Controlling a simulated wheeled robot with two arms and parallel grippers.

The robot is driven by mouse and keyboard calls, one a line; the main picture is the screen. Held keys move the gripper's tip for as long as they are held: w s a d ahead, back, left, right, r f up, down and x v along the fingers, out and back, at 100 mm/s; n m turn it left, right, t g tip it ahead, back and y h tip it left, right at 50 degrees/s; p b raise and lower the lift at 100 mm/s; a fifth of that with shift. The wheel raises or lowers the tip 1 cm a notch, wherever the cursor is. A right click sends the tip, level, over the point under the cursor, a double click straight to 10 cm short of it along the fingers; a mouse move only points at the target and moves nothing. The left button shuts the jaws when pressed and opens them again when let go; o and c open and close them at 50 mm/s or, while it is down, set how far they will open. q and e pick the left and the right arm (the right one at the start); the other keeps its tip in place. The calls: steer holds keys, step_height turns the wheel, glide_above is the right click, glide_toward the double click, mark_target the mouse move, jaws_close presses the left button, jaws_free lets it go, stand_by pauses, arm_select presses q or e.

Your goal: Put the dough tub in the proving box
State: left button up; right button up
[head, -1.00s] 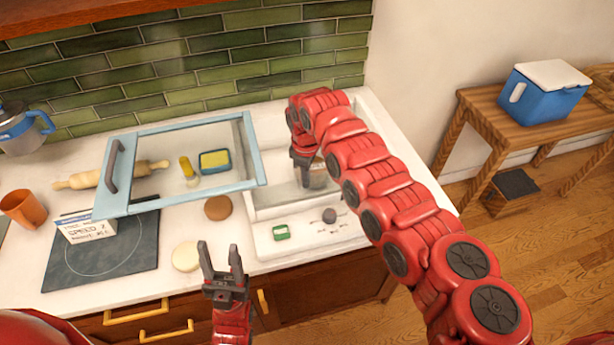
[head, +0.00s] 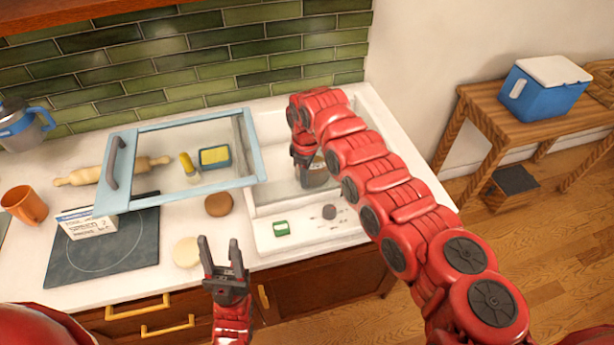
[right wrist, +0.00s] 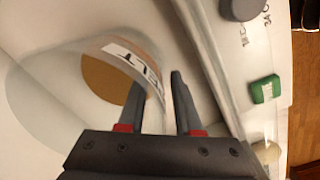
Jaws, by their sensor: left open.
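The dough tub (head: 317,172) is a clear round tub standing in a white open basin (head: 262,205); I take this to be the proving box. In the right wrist view the tub (right wrist: 60,100) shows a tan disc of dough and a black-lettered label. My right gripper (head: 304,160) reaches down to the tub's left side. Its fingers (right wrist: 158,95) are at the labelled wall, one seen overlapping it and one just outside; I cannot tell if they grip. A blue-framed glass door (head: 190,150) lies open to the left. My left gripper (head: 222,250) is open and empty at the counter's front edge.
A dark dial (head: 329,212) and green block (head: 281,228) sit on the basin's front ledge. Left are a rolling pin (head: 80,177), an orange mug (head: 25,205), a box (head: 88,225) on a dark hob (head: 100,262) and round discs. A blue cooler (head: 545,90) stands on the right bench.

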step_height(320, 180, up, 11)
steer(key=b, duration=0.3)
steer(key=shift+b, duration=0.3)
steer(key=shift+s+r, duration=0.1)
steer(key=shift+r, duration=0.25)
